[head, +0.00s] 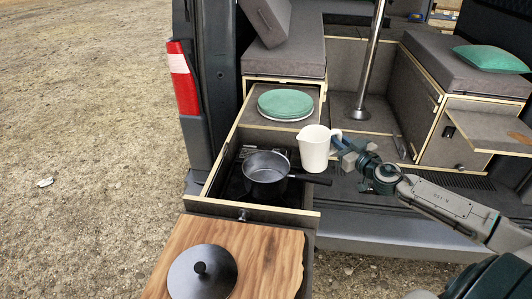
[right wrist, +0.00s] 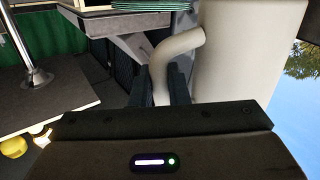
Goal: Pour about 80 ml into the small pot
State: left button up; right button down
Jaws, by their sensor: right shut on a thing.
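A small dark pot (head: 266,168) with a long black handle sits on the black stove in the pull-out drawer, its handle pointing right. It is uncovered. A cream-white jug (head: 315,146) is just behind and to the right of the pot, roughly upright, its handle toward my right arm. My right gripper (head: 345,148) is shut on the jug's handle; the handle also shows between the fingers (right wrist: 168,88) in the right wrist view. The jug's contents cannot be seen. A black round lid (head: 202,272) lies on the wooden board in front. My left gripper is not in view.
The drawer's wooden front edge (head: 248,212) stands between the pot and the wooden board (head: 274,258). Green plates (head: 285,102) are stacked behind the stove. A metal table post (head: 369,62) rises behind the jug, and a grey bench box stands at right.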

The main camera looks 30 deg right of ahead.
aim_at(333, 131)
jog(key=a+r+n+p, duration=0.1)
jog(key=r+p, duration=0.1)
jog(key=p, duration=0.1)
jog(key=a+r+n+p, duration=0.1)
jog(key=p, duration=0.2)
jog(key=a+r+n+p, duration=0.1)
jog(key=r+p, duration=0.1)
jog(key=p, duration=0.1)
jog(key=shift+w+r+n+g, duration=0.25)
jog(key=shift+r+n+g, duration=0.05)
jog(key=shift+r, duration=0.05)
jog(key=shift+a+r+n+b, duration=0.1)
jog(key=shift+a+n+b, duration=0.15)
jog(key=shift+n+b, duration=0.1)
jog(key=a+r+n, duration=0.3)
jog(key=r, duration=0.2)
jog(key=shift+w+a+g+h+b, duration=0.3)
jog(key=shift+w+g+h+b, duration=0.1)
jog(key=shift+b, duration=0.05)
jog(key=shift+a+r+n, duration=0.1)
jog(key=shift+n, duration=0.35)
jog(key=shift+w+a+r+n+h, duration=0.1)
jog(key=shift+a+r+n+h, duration=0.2)
jog(key=shift+a+r+n, duration=0.35)
